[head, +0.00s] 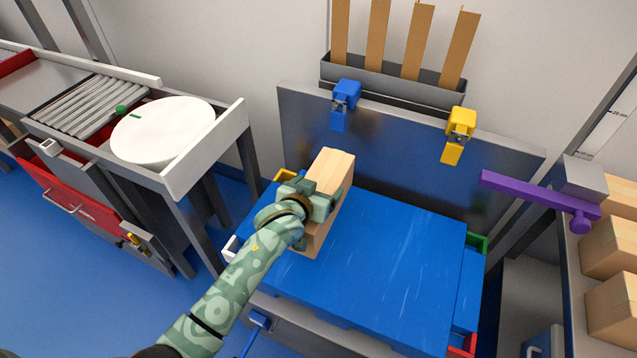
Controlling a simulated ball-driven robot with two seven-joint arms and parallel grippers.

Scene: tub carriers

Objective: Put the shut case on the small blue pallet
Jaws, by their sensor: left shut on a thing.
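A light wooden-brown case (335,170), shut and box-shaped, is at the left part of the small blue pallet (390,260). My left gripper (322,205) is shut on the case from the near left side, and its fingers and wrist hide part of it. I cannot tell whether the case rests on the pallet or hangs just above it. The rest of the pallet's blue top is bare. My right gripper is not in view.
Coloured corner pieces, such as a green one (478,243), edge the pallet. Behind stands a grey panel (400,150) with blue and yellow clamps. A purple bar (535,193) juts in at right, near stacked boxes (612,243). A roller conveyor with a white disc (163,130) stands left.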

